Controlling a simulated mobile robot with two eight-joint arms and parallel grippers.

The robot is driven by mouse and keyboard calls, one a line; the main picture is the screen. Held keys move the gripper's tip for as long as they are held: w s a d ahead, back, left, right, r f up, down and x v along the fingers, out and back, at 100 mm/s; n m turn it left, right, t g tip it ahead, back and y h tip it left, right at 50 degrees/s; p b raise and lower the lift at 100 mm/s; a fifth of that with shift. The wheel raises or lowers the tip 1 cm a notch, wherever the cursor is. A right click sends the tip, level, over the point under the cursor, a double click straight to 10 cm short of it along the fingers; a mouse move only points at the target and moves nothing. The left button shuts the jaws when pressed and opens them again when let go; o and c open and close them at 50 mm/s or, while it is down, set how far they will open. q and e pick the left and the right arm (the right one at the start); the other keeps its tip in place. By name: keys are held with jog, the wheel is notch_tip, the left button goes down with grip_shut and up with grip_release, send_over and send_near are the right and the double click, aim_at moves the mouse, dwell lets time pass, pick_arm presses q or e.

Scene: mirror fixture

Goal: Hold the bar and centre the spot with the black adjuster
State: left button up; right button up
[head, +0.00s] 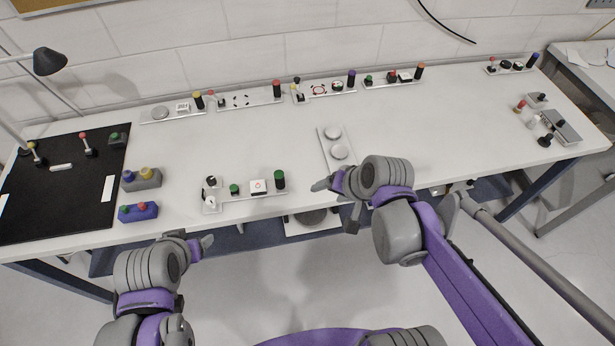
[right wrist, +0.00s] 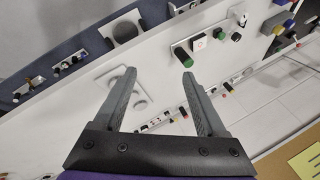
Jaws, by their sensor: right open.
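A mirror fixture on a light rail (head: 235,195) lies near the table's front edge. It carries a black knob (head: 211,181) at its left end, a small green knob (head: 234,188), a white block with a red spot (head: 258,187) and a green cylinder (head: 280,179). The block (right wrist: 198,42) and cylinder (right wrist: 181,56) also show in the right wrist view. Similar fixtures stand elsewhere; I cannot tell which bar is meant.
Several similar rails (head: 250,101) line the back. A plate with two round discs (head: 333,138) lies behind my right gripper. Grey (head: 143,179) and blue (head: 138,212) button boxes and a black mat (head: 55,205) are at left. The table (head: 440,130) is clear right of centre.

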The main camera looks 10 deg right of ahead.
jog(key=w+a+f+m+y, duration=0.35)
jog(key=w+m, duration=0.25)
jog(key=w, duration=0.3)
jog(key=w+f+m+y, duration=0.2)
jog(key=f+m+y, duration=0.1)
jog(key=w+f+m+y, duration=0.2)
jog(key=f+m+y, duration=0.1)
jog(key=f, duration=0.1)
jog(key=w+d+f+m+y, duration=0.1)
jog(key=w+f+m+y, duration=0.1)
jog(key=f+m+y, duration=0.1)
jog(key=shift+w+d+f+m+y, duration=0.1)
jog(key=shift+w+f+m+y, duration=0.2)
jog(key=shift+y, duration=0.15)
jog(key=shift+s+d+f+m+y, duration=0.2)
jog(key=shift+s+f+m+y, duration=0.1)
jog(key=shift+f, duration=0.1)
jog(key=shift+w+a, duration=0.1)
jog(key=shift+a, duration=0.25)
send_over(272, 186)
jog(key=shift+w, duration=0.15)
grip_shut()
dwell(1.0)
